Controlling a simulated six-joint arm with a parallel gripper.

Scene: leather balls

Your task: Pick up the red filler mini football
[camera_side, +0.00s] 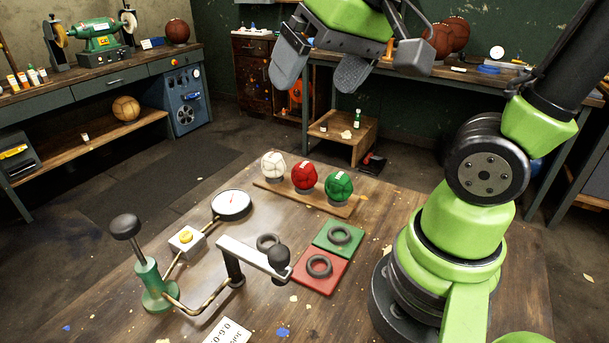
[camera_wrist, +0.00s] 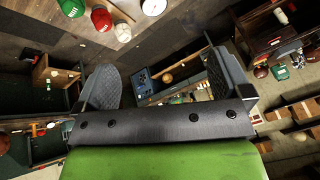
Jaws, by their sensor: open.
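The red mini football (camera_side: 304,176) sits on a small stand on a wooden strip (camera_side: 320,205), between a white ball (camera_side: 273,165) and a green ball (camera_side: 338,187). My gripper (camera_side: 317,84) is high above the table and well above the balls, its two grey fingers spread apart with nothing between them. In the wrist view the red ball (camera_wrist: 101,18) shows at the upper left, beyond the open fingers (camera_wrist: 161,65), with the green ball (camera_wrist: 72,7) to its left and the white ball (camera_wrist: 122,32) to its right.
In front of the strip lie a green pad (camera_side: 352,248) and a red pad (camera_side: 322,284), each bearing a dark ring. A gauge (camera_side: 232,204), a yellow-button box (camera_side: 187,240) and a green-based lever fixture (camera_side: 153,280) stand to the left. My arm base is at right.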

